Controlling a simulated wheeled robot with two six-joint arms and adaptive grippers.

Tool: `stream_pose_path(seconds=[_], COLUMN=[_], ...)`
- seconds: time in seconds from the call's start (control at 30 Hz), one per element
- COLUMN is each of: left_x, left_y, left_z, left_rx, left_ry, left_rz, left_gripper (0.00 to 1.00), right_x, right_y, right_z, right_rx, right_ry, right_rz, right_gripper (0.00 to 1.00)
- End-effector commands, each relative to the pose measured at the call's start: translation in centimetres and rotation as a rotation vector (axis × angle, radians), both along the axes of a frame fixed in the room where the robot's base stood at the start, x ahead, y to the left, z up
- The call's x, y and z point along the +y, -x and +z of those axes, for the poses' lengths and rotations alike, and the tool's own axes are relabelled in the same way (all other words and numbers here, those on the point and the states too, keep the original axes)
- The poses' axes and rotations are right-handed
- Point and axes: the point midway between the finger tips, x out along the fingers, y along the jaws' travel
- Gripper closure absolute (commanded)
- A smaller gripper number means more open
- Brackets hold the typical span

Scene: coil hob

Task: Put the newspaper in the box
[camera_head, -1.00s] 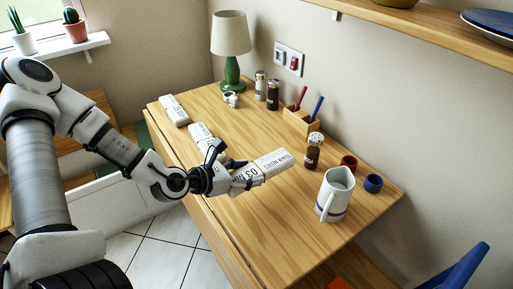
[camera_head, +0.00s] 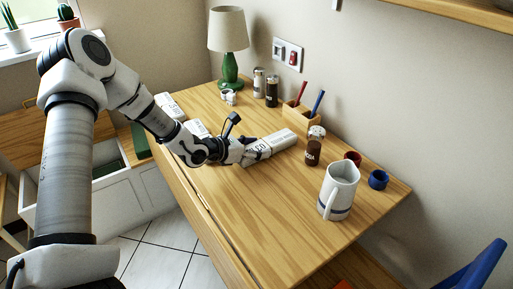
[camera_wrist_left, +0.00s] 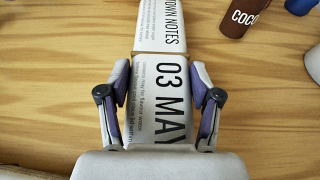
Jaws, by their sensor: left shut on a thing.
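A folded white newspaper (camera_head: 280,141) with black print is held over the table's middle by my left gripper (camera_head: 255,153). In the left wrist view the newspaper (camera_wrist_left: 161,80) reads "03 MAY" and lies between the two fingers of the left gripper (camera_wrist_left: 158,104), which are shut on its sides. Its far end points away from the gripper. I cannot tell whether it touches the tabletop. A white open box (camera_head: 120,190) stands on the floor at the left, partly hidden behind my left arm. My right gripper is not in view.
A dark jar (camera_head: 315,150), a white jug (camera_head: 339,190) and a blue cup (camera_head: 378,179) stand right of the gripper. A green lamp (camera_head: 231,70) stands behind.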

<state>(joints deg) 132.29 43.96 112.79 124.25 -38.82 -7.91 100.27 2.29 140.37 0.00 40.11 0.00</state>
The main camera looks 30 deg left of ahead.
Motion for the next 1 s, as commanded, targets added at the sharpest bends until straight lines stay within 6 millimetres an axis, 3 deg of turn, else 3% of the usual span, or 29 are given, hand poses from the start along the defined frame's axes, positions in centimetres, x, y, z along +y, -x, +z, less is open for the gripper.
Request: stream_pose_path(seconds=[0.07, 0.1, 0.17, 0.57, 0.77, 0.93, 1.0], left_x=[0.0, 0.0, 0.0, 0.0, 1.2, 2.2, 2.9], left_y=[0.0, 0.0, 0.0, 0.0, 2.5, 5.4, 6.4], left_z=[-0.4, -0.4, -0.3, 0.4, 1.6, 3.2, 4.0], left_rx=[0.000, 0.000, 0.000, -0.001, -0.002, -0.003, 0.000], left_ry=[0.000, 0.000, 0.000, 0.000, 0.010, 0.012, 0.009], left_rz=[0.000, 0.000, 0.000, 0.000, 0.007, 0.005, 0.009], left_gripper=[0.75, 0.33, 0.11, 0.11, 0.11, 0.11, 0.11], right_x=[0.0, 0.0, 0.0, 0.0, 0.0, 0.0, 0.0], right_y=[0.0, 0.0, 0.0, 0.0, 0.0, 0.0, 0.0], right_z=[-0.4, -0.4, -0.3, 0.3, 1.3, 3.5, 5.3], right_rx=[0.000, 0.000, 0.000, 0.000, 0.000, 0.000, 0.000], right_ry=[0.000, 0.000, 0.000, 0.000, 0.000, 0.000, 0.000], right_rz=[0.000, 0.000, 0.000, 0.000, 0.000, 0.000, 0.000], right_gripper=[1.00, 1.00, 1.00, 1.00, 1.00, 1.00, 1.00])
